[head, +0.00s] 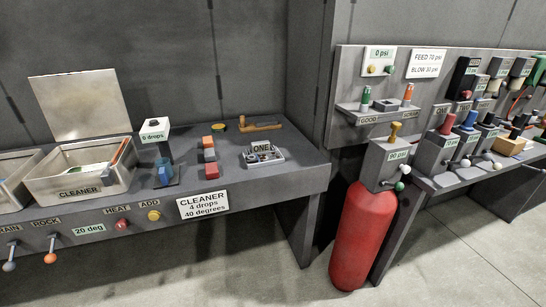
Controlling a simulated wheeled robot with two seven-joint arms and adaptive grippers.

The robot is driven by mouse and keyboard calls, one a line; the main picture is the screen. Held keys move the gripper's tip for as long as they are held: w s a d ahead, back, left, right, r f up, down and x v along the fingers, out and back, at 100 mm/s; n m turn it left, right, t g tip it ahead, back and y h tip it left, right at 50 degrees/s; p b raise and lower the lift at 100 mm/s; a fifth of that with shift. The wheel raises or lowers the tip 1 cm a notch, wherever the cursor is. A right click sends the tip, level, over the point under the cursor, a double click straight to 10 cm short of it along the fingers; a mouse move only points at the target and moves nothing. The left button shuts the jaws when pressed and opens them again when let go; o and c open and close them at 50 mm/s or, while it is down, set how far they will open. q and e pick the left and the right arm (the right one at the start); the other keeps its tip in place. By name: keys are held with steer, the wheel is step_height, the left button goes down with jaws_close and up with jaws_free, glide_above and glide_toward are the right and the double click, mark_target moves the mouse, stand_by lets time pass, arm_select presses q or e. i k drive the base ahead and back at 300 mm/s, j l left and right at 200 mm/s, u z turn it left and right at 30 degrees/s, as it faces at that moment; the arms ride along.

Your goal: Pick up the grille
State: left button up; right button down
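I cannot pick out a grille with certainty. A small grey holder labelled ONE (277,160) sits at the right of the left bench, with small round metal-looking parts in it, too small to make out. An open bin labelled CLEANER (122,184) stands at the left with its lid (80,104) raised. Something pale and green lies inside it, unclear at this size, and an orange and grey strip leans at its right side. Neither of my grippers is in view.
The grey left bench (226,188) also bears a drop dispenser (155,130), orange, grey and red blocks (210,156), a yellow disc (218,127) and an orange-brown tool (262,125). A red tank (363,238) stands before the crowded right bench. The floor in front is clear.

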mark_target(261, 155)
steer(key=u, duration=1.35)
steer(key=z, duration=1.35)
steer(key=i+l, duration=0.2)
steer(key=i, duration=0.15)
